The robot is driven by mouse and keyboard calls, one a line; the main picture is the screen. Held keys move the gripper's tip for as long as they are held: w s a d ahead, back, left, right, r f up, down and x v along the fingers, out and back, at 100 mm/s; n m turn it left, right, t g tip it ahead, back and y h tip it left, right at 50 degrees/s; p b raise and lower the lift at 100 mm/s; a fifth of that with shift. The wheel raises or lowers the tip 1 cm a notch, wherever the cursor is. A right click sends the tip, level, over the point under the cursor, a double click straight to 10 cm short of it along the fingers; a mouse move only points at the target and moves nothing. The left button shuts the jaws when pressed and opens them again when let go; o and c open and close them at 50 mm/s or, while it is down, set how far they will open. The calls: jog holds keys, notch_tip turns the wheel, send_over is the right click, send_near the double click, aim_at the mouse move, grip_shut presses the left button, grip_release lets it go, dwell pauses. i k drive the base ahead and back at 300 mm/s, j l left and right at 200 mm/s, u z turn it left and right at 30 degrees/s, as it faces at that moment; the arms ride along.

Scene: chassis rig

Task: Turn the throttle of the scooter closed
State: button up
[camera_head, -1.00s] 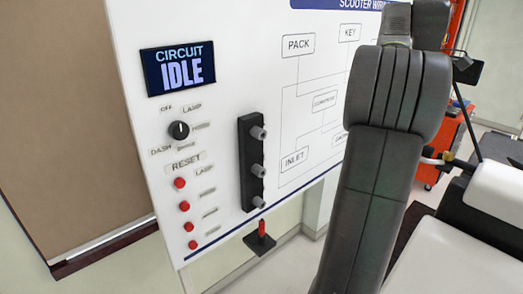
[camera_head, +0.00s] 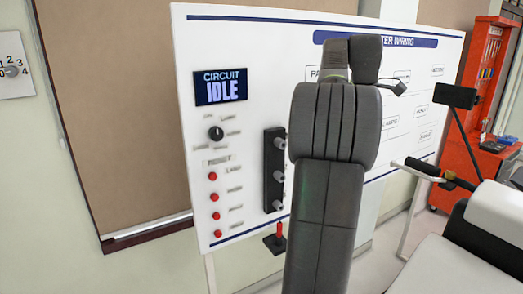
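The scooter stands at the right, with a white body (camera_head: 497,208) and a dark seat or deck partly cut off by the frame edge. Its handlebar has a black grip (camera_head: 422,167) pointing left, with a pale end piece; this looks like the throttle, but its turn angle cannot be read. A black mirror-like panel (camera_head: 455,95) rises on a thin stalk above it. My grey arm stands upright in the middle. A small dark piece (camera_head: 393,87) at its far end seems part of my gripper, up and left of the grip and apart from it; its fingers cannot be made out.
A white wiring board (camera_head: 260,60) stands behind my arm, its screen (camera_head: 221,86) reading CIRCUIT IDLE. It carries a black knob (camera_head: 216,133), several red buttons and a black socket strip (camera_head: 274,170). A red tool cabinet (camera_head: 487,80) is at the back right.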

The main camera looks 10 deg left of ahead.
aim_at(427, 169)
jog(key=k+u, duration=0.55)
jog(key=u, duration=0.15)
jog(key=i+l+z, duration=0.1)
jog(key=z, duration=1.25)
jog(key=i+j+z, duration=0.2)
jog(key=i+j, duration=0.65)
jog(key=j, duration=0.1)
